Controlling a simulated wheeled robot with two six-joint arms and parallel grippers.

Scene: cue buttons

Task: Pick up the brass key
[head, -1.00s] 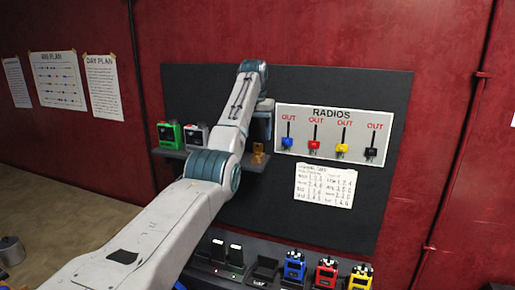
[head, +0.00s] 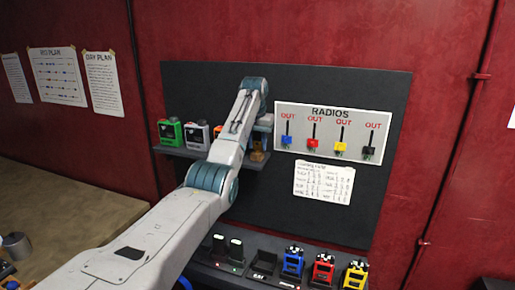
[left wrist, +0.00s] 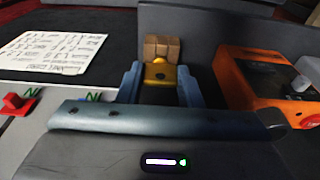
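The brass key (left wrist: 160,75) shows in the left wrist view as a yellow piece in front of a small tan block (left wrist: 161,46). In the head view a brass-coloured bit (head: 257,154) shows at the right end of the shelf, partly hidden by my arm. My left gripper (left wrist: 160,88) has its two blue fingers apart, one on each side of the key. I cannot tell whether they touch it. In the head view my left gripper (head: 262,128) is over the right end of the shelf. My right gripper is in neither view.
An orange device (left wrist: 262,75) stands close beside the fingers. The RADIOS board (head: 322,119) and a paper list (head: 323,182) are to the right. Coloured radios (head: 323,270) stand in a lower rack.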

